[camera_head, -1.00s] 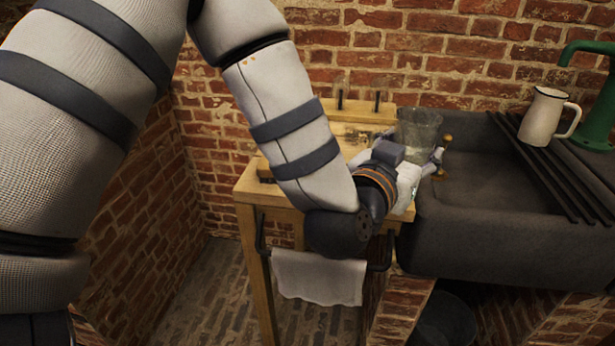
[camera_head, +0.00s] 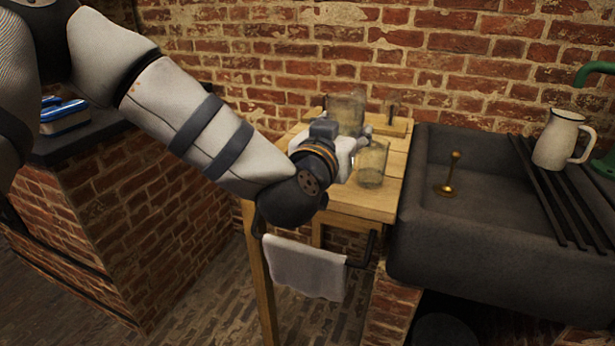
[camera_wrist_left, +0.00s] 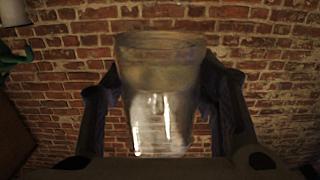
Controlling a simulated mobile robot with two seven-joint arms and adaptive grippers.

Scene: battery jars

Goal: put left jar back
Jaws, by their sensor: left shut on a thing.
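My left gripper (camera_head: 362,133) is over the wooden stand beside the sink, shut on a clear glass jar (camera_head: 346,106). The jar stands upright between the two fingers in the left wrist view (camera_wrist_left: 160,95) and looks partly filled or cloudy. In the head view the gripper hides its lower part, so I cannot tell whether it touches the wood. A second, smaller glass jar (camera_head: 372,163) stands on the wooden top (camera_head: 368,205), just right of and in front of the gripper. My right gripper is not in view.
The dark stone sink (camera_head: 435,230) adjoins the stand on the right, with a brass plug (camera_head: 450,172) inside. A white pitcher (camera_head: 559,140) stands on the dark slats. A white towel (camera_head: 304,267) hangs in front. A brick wall (camera_head: 450,60) closes the back.

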